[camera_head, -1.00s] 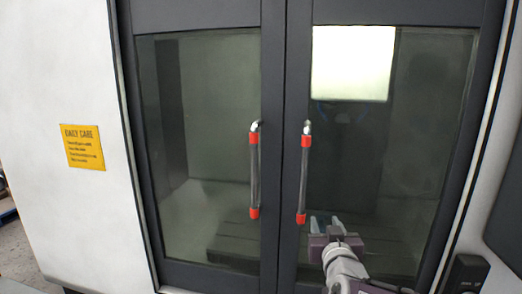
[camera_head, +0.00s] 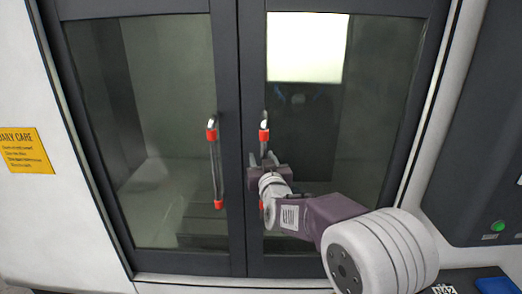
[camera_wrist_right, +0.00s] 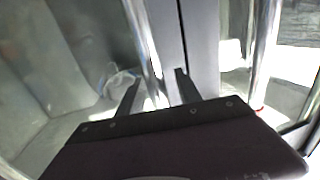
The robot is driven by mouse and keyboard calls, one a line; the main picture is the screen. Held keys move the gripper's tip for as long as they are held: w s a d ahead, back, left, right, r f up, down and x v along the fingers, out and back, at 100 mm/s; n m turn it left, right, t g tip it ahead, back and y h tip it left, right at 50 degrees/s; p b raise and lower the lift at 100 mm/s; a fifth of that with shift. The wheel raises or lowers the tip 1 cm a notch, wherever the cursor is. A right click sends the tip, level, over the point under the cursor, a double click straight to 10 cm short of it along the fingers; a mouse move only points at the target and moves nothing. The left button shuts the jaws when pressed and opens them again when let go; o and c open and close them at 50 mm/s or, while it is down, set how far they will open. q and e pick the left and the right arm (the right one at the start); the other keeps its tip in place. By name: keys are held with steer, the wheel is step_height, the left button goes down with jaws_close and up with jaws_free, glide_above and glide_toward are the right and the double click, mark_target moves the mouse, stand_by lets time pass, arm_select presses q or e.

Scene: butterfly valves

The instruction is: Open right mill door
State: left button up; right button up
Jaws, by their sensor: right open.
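The right mill door (camera_head: 330,150) is a dark-framed glass panel, closed against the left door at the middle seam. Its upright metal handle (camera_head: 264,134) has red ends; my right gripper and wrist hide most of its lower part. My right gripper (camera_head: 263,158) is open at this handle, with one finger on each side in the head view. The right wrist view shows a shiny bar (camera_wrist_right: 143,40) between the two open fingers (camera_wrist_right: 156,92); I cannot tell if they touch it. My left gripper is not in view.
The left door's handle (camera_head: 215,170) stands close by, to the left of the seam. A dark control panel (camera_head: 480,140) with a green button is at the right. A yellow sign (camera_head: 24,150) is on the white housing at the left.

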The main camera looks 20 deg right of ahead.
steer(key=shift+w+d+r, duration=0.15)
steer(key=shift+w+d, duration=0.05)
steer(key=shift+w, duration=0.25)
jaws_close()
steer(key=shift+a, duration=0.1)
stand_by(1.1)
